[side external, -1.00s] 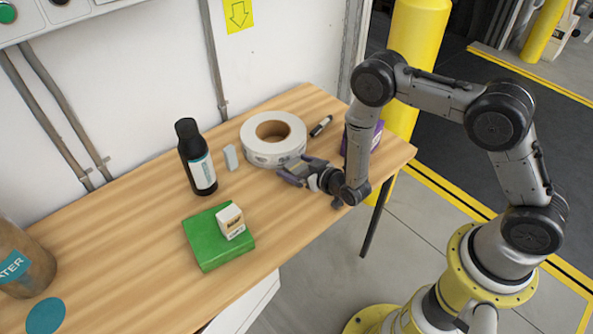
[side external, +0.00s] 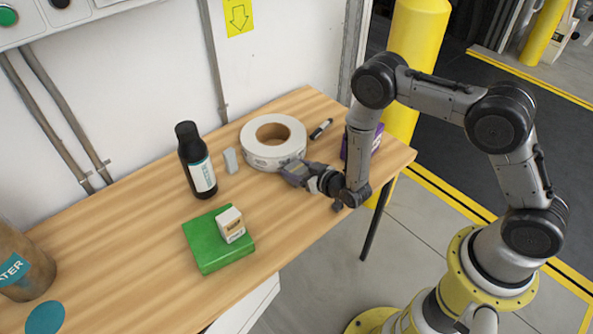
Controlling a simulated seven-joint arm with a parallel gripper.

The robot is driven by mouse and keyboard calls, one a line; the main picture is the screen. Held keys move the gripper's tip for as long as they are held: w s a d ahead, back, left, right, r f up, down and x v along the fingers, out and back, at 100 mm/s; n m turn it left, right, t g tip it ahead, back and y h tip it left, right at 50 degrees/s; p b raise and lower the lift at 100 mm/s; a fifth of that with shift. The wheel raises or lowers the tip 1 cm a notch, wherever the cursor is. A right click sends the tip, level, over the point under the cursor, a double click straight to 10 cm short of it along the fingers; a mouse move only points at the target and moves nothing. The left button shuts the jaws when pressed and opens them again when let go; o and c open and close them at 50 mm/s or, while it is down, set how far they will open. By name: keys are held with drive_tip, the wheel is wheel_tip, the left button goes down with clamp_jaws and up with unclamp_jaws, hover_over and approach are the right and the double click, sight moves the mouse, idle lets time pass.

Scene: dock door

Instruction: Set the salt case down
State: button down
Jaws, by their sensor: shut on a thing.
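My gripper (side external: 294,175) is at the front of the white tape roll, low over the right half of the wooden table (side external: 130,235). Its fingers point left and are shut on a small greyish thing between them, which I take for the salt case. The fingers hide most of it, and I cannot tell whether it touches the table. A small white carton with a tan label (side external: 231,225) stands on a flat green box (side external: 217,252) to the left and nearer the camera; its print is too small to read.
The white tape roll (side external: 290,148) is very close behind my gripper. A dark bottle (side external: 196,163), a small grey block (side external: 230,160) and a marker (side external: 321,129) stand or lie around it. A purple box (side external: 376,141) is partly behind my arm. The table between green box and gripper is clear.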

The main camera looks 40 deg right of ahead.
drive_tip(key=shift+r, duration=0.75)
drive_tip(key=shift+s+r, duration=6.85)
drive_tip(key=shift+r, duration=1.55)
drive_tip(key=w+a+n+g+y, duration=0.1)
drive_tip(key=w+a+n+y, duration=0.15)
drive_tip(key=a, duration=0.85)
drive_tip(key=w+a+n+y, duration=0.2)
drive_tip(key=a+n+y, duration=0.15)
drive_tip(key=a, duration=0.65)
drive_tip(key=s+a+n+g+y, duration=0.2)
drive_tip(key=s+a, duration=0.1)
drive_tip(key=a, duration=0.5)
drive_tip(key=s+a+n+g+y, duration=0.1)
drive_tip(key=s+a, duration=0.1)
drive_tip(key=a, duration=0.7)
drive_tip(key=shift+y, duration=0.3)
drive_tip(key=w+a+f, duration=0.3)
drive_tip(key=f, duration=0.1)
drive_tip(key=w+a+f, duration=0.2)
drive_tip(key=a+f, duration=0.1)
drive_tip(key=f, duration=0.2)
drive_tip(key=w+a+f, duration=0.3)
drive_tip(key=f, duration=0.2)
drive_tip(key=shift+w+a, duration=0.15)
drive_tip(key=shift+w, duration=0.15)
drive_tip(key=shift+w+a+f, duration=0.35)
drive_tip(key=shift+a+f, duration=0.05)
drive_tip(key=shift+f, duration=1.65)
